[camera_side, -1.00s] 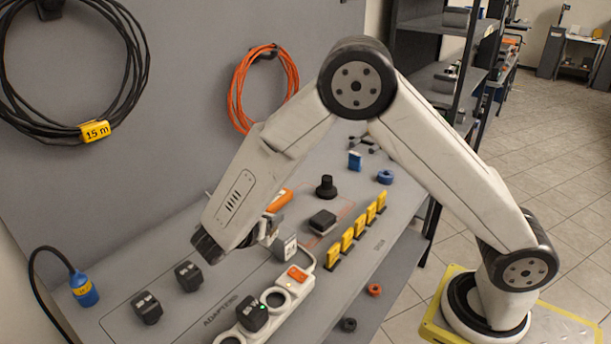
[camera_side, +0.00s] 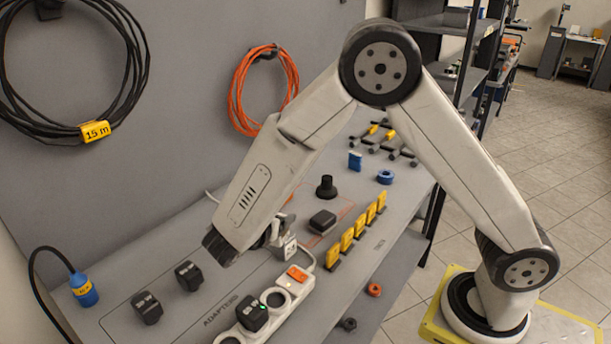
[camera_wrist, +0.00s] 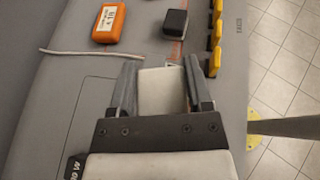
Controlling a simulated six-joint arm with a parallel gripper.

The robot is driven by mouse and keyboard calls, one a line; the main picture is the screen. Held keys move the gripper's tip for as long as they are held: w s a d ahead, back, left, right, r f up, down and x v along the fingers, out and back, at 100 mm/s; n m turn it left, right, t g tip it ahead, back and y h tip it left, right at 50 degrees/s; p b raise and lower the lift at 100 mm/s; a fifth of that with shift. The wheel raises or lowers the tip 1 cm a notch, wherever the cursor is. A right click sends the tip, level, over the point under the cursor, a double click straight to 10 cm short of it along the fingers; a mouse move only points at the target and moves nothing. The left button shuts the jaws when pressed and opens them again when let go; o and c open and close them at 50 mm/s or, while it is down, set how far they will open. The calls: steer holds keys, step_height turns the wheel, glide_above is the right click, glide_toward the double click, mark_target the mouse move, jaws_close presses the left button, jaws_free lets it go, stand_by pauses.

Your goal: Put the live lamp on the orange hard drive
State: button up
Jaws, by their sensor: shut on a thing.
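A small white block with dark marking (camera_side: 287,249), which I take for the live lamp, is just beyond the far end of the power strip. In the wrist view the same white block (camera_wrist: 163,92) sits between my two fingers. My gripper (camera_wrist: 160,80) is shut on it; in the side view my gripper (camera_side: 273,236) is partly hidden by my wrist. I cannot tell whether the block touches the bench. The orange hard drive (camera_wrist: 109,23) lies flat beyond my fingers, to the upper left, with a white label.
A white power strip (camera_side: 280,317) with a black plug (camera_side: 252,313) stands in front. A black box (camera_side: 322,221) and a row of yellow pieces (camera_side: 347,238) lie to the right. Two black adapters (camera_side: 147,307) (camera_side: 189,275) are left. A pale cable (camera_wrist: 85,53) runs near the drive.

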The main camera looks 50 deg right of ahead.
steer(key=shift+w+d, duration=0.35)
steer(key=shift+d, duration=0.15)
steer(key=w+d+r+n+t, duration=0.1)
steer(key=w+d+r, duration=0.15)
steer(key=d, duration=0.55)
steer(key=w+d+r+n+t, duration=0.1)
steer(key=w+d, duration=0.2)
steer(key=d, duration=0.6)
steer(key=shift+y, duration=0.3)
steer(key=w+d+f, duration=0.1)
steer(key=w+f, duration=0.2)
steer(key=w, duration=0.1)
steer(key=w+d+f, duration=0.1)
steer(key=w+f, duration=0.2)
steer(key=w, duration=0.2)
steer(key=w+d+f, duration=0.1)
steer(key=w+f, duration=0.2)
steer(key=w, duration=0.1)
steer(key=shift+w+f, duration=0.25)
steer(key=shift+f, duration=0.05)
